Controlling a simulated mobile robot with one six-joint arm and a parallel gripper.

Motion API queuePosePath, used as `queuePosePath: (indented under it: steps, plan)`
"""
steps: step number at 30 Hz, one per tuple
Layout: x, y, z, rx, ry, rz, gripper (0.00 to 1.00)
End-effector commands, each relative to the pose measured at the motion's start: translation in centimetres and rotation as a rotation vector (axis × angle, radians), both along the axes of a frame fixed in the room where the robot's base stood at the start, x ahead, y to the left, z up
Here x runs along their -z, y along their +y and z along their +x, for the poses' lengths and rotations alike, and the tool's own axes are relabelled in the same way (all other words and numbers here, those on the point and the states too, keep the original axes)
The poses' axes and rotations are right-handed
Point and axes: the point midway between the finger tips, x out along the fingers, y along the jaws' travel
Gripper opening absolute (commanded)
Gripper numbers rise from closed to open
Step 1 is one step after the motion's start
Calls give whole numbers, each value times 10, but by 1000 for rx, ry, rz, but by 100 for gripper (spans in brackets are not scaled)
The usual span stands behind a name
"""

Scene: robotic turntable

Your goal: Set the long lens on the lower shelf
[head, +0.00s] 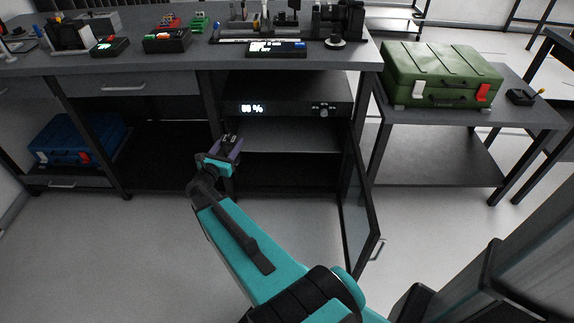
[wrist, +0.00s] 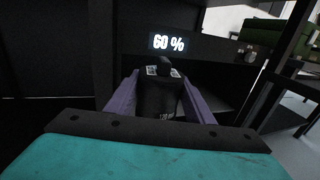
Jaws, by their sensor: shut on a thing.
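My gripper (head: 230,143) is at the front left of the open dry cabinet. Its purple fingers are shut on a dark cylindrical thing, likely the long lens (wrist: 160,96), which stands between them in the wrist view. In the head view the lens is small and mostly hidden by the fingers. Inside the cabinet, an upper shelf (head: 285,135) lies under the display panel (head: 290,107). The lower shelf (head: 285,178) is dark below it. Both look bare where visible; my gripper hides part of the left side.
The glass cabinet door (head: 358,205) stands open on the right. A workbench top (head: 180,62) is above, with a camera (head: 338,18) and tools. A blue case (head: 75,140) sits at left; a green case (head: 440,75) is on a side table. The floor in front is clear.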

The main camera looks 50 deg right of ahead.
Motion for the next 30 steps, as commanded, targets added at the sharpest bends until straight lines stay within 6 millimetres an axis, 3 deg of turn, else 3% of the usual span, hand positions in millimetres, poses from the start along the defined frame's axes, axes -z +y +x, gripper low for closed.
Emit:
queuePosePath:
  steps: [1, 15, 24, 30]
  plan:
    - [19, -15, -6, 14, 2, -2, 0]
    - [134, -126, -77, 111, 2, -2, 0]
    - [210, -189, -135, 174, 3, -3, 0]
    - [250, -218, -171, 208, 2, -2, 0]
